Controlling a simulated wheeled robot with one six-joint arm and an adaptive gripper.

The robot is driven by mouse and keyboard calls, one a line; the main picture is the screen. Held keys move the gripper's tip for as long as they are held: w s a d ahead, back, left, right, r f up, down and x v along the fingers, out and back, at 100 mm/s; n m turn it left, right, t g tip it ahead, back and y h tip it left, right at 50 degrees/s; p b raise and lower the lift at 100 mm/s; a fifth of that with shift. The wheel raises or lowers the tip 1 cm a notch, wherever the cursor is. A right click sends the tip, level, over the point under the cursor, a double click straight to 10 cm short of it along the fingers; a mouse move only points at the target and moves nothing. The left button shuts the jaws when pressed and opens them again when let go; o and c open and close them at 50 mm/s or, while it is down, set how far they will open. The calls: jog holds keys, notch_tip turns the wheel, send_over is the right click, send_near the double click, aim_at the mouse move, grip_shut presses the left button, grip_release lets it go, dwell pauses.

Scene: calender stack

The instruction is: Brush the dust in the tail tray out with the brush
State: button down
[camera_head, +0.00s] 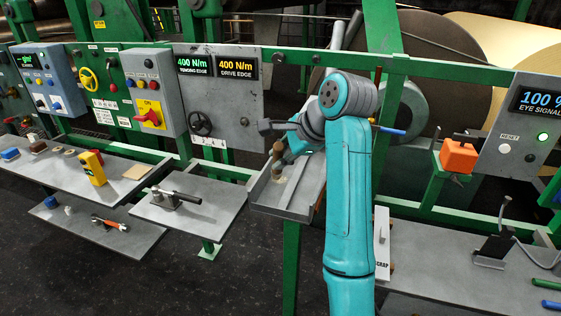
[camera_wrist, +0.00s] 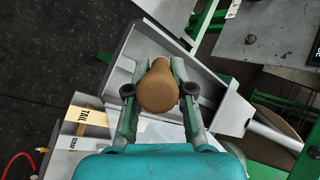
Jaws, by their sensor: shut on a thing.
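The tail tray (camera_head: 305,201) is a grey metal tray with raised sides, mounted on a green post at centre in the head view. It also shows in the wrist view (camera_wrist: 127,60) behind the fingers, near a TAIL label. A small tan patch of dust (camera_head: 281,180) lies on its floor. My gripper (camera_head: 283,150) is over the tray's far part. In the wrist view my gripper (camera_wrist: 158,88) is shut on the brush (camera_wrist: 158,88), its rounded brown handle between the two fingers. The bristles are hidden, so I cannot tell whether they touch the tray.
A grey shelf with a black-handled tool (camera_head: 176,198) is to the left. A green rail (camera_head: 450,70) and a panel with load displays (camera_head: 217,90) stand behind.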

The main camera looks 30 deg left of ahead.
dwell(0.4)
jog(key=shift+w+a+r+m, duration=0.2)
jog(key=shift+w+a+m, duration=0.1)
jog(key=shift+w+m, duration=0.2)
jog(key=w+a+r+m+t+y, duration=0.35)
jog(key=w+m, duration=0.25)
jog(key=m, duration=0.2)
jog(key=shift+g+h, duration=0.25)
jog(key=shift+h, duration=0.2)
jog(key=shift+w+d+f, duration=0.1)
jog(key=shift+f, duration=1.05)
jog(key=shift+d+f, duration=0.1)
jog(key=shift+f, duration=1.05)
